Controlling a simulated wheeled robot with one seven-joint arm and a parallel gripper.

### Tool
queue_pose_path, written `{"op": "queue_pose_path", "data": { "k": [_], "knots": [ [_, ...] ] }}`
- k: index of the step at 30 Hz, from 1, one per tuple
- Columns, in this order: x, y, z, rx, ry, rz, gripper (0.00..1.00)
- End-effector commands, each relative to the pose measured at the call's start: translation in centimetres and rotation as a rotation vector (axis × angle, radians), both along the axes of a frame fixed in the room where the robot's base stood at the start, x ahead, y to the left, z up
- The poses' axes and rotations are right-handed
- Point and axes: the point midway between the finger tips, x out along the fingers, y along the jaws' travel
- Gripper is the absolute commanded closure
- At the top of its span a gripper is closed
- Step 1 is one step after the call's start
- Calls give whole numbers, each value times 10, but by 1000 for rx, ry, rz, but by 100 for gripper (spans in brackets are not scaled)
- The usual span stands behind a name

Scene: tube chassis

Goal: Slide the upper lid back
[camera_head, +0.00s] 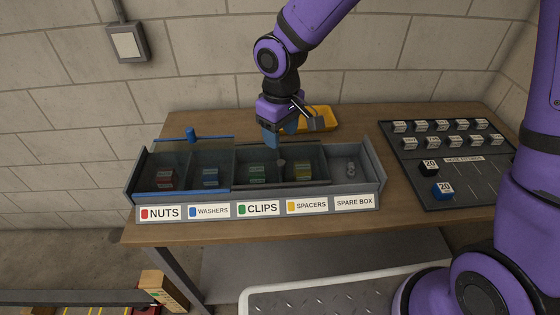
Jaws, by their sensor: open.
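A grey parts box (376,178) with several labelled compartments stands on the table. A see-through lid with blue edges (180,193) and a blue knob (192,134) lies over the nuts and washers compartments at the left. A dark-framed see-through lid (279,184) with a small grey knob (281,162) lies over the clips and spacers. I cannot tell for certain which lid is the upper one. My gripper (279,143) is open, with blue fingers pointing down, above the back of the box's middle. It appears empty and close behind the grey knob; contact is unclear.
The spare box compartment (351,168) at the right is uncovered and holds small grey parts. A yellow tray (325,112) sits behind my gripper. A dark board (440,165) with labelled blocks lies at the right. The wooden table (260,231) is clear in front of the box.

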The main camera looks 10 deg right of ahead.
Motion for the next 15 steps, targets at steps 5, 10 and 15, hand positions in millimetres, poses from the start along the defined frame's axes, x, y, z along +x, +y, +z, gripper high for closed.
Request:
{"op": "queue_pose_path", "data": {
  "k": [5,10,15],
  "knots": [
    [-2,-1,-27,-3,5,3,47],
    [-1,0,-57,-3,4,2,47],
    [-1,-1,-83,-3,4,1,47]
  ]
}}
